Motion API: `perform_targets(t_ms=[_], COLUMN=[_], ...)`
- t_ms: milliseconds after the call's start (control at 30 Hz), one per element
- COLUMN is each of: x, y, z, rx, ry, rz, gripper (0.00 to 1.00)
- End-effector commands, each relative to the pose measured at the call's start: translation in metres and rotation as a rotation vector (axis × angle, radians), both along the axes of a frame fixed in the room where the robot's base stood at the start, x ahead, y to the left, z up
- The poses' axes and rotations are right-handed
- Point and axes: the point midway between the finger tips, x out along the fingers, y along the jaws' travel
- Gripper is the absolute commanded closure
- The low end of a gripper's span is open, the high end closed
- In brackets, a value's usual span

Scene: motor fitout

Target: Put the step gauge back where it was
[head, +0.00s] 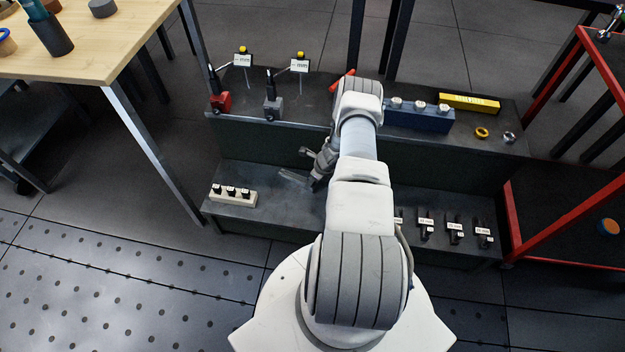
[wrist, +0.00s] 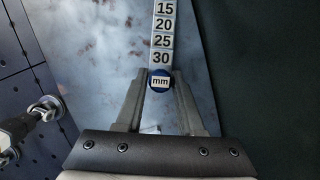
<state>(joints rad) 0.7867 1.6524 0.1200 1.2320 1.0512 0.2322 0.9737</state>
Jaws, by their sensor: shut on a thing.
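The step gauge (wrist: 164,32) is a narrow bar with white number labels 15, 20, 25 and 30 and a blue end marked "mm". In the wrist view, my gripper (wrist: 161,84) is shut on it near the blue end, and the bar points away from the fingers. A mottled grey surface lies behind it; I cannot tell whether the gauge touches it. In the head view, my gripper (head: 317,181) is over the lower shelf, left of my arm. A thin pale bar beside it, likely the gauge (head: 293,177), is faint there.
The lower shelf (head: 275,208) holds a pale block (head: 233,196) at left and several labelled black pieces (head: 455,230) at right. The upper shelf carries a red-based stand (head: 221,101), a grey-based stand (head: 273,108), a blue block (head: 420,117) and a yellow box (head: 468,103).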

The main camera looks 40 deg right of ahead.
Motion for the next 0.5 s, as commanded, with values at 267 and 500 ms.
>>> perform_targets(t_ms=[267, 500], x=[-0.0002, -0.0003], y=[-0.0001, -0.0001], z=[-0.0017, -0.0016], rx=[0.0, 0.0], ry=[0.0, 0.001], rz=[0.0, 0.0], gripper=[0.49, 0.33])
